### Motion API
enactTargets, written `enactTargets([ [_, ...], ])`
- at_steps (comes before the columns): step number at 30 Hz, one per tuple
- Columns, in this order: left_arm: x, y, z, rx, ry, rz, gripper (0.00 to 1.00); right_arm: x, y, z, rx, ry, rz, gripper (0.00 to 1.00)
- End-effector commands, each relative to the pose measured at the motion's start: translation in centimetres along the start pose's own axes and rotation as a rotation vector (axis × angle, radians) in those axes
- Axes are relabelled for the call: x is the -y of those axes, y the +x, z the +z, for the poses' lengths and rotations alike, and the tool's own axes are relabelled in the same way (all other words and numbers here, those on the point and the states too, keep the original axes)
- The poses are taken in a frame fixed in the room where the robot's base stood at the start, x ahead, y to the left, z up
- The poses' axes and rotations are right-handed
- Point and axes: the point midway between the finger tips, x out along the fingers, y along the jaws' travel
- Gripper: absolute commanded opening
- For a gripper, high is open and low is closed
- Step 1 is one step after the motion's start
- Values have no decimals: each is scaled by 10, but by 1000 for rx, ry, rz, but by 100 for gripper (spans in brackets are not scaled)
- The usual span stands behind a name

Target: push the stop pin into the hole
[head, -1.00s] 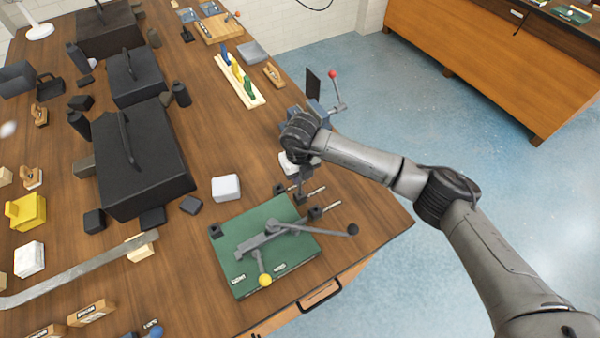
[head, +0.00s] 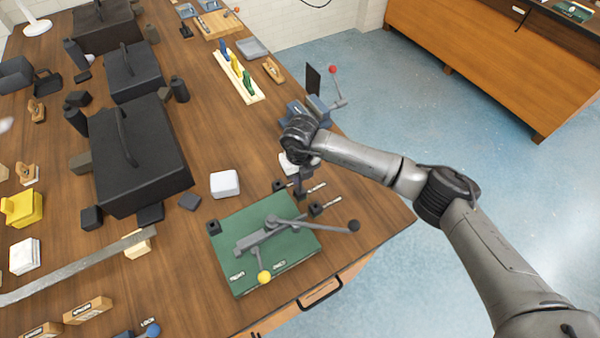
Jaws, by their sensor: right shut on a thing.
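My right gripper (head: 299,189) reaches down at the back right corner of the green board (head: 225,258). It is shut on a stop pin, and the fingers hide most of the grip. A thin silver pin end (head: 317,187) shows just right of the fingers. A dark block (head: 279,186) stands just left of them. A second silver pin (head: 332,205) sticks out to the right of another dark block (head: 316,210) nearer the front. The hole, and how deep the held pin sits in it, cannot be made out. My left gripper is out of view.
On the board lies a grey lever with a black knob (head: 354,226) and an arm with a yellow knob (head: 264,277). A white block (head: 225,184) stands left of the gripper. A blue vise-like tool (head: 306,108) stands behind the wrist. The table edge is close on the right.

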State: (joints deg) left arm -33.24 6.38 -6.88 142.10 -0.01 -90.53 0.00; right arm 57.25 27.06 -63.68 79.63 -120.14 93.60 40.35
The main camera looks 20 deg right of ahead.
Motion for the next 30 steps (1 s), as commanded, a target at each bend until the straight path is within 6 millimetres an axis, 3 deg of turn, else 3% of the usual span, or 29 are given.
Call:
enactTargets([
  [10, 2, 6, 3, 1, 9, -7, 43, 0, 9, 0, 0, 0, 0, 0],
  [11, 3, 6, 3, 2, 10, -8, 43, 0, 9, 0, 0, 0, 0, 25],
  [20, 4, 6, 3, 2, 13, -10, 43, 0, 8, 0, 0, 0, 0, 53],
  [30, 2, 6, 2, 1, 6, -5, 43, 0, 2, 0, 1, -1, 0, 54],
])
